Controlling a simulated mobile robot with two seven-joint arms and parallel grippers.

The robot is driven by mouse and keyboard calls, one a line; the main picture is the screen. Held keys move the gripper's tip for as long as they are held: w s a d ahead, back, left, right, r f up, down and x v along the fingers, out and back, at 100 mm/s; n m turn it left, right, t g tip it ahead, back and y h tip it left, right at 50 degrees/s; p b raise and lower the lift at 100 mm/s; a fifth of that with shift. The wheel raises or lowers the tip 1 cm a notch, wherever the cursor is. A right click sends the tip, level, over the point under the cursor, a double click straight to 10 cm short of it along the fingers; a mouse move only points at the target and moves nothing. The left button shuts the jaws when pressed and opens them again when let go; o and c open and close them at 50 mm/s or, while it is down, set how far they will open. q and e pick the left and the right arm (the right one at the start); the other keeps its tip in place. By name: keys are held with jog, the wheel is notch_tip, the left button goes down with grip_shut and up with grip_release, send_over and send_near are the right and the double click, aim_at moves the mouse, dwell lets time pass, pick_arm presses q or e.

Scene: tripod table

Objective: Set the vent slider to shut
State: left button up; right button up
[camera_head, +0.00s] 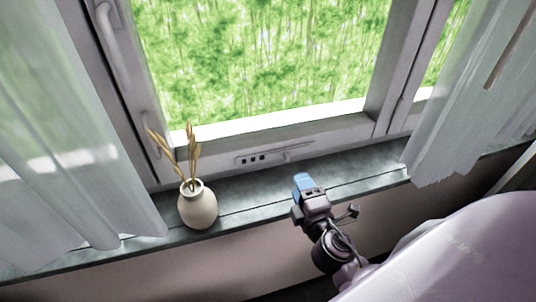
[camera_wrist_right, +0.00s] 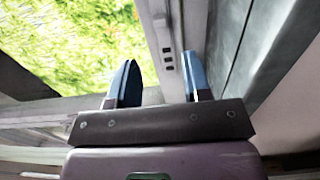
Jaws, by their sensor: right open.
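The vent (camera_head: 262,158) is a narrow pale strip on the lower window frame. Several small dark openings show at its left part, and a thin pale slider piece (camera_head: 290,154) shows to their right. The vent's dark openings also show in the right wrist view (camera_wrist_right: 167,58), seen between the fingers. My right gripper (camera_head: 303,182) is in front of the sill, below and slightly right of the vent, apart from it. Its blue fingers (camera_wrist_right: 160,70) are open with nothing between them. My left gripper is not in view.
A cream vase (camera_head: 198,206) with dry stalks stands on the dark sill (camera_head: 250,194), left of my right gripper. Sheer curtains hang at the left (camera_head: 70,130) and right (camera_head: 455,90). The sill between the vase and right curtain is clear.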

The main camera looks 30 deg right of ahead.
aim_at(288, 160)
jog(key=shift+d, duration=0.15)
jog(key=shift+w+d+r, duration=0.1)
jog(key=shift+w, duration=0.15)
jog(key=p+x, duration=0.1)
jog(key=x, duration=0.9)
jog(key=shift+p, duration=0.3)
grip_shut()
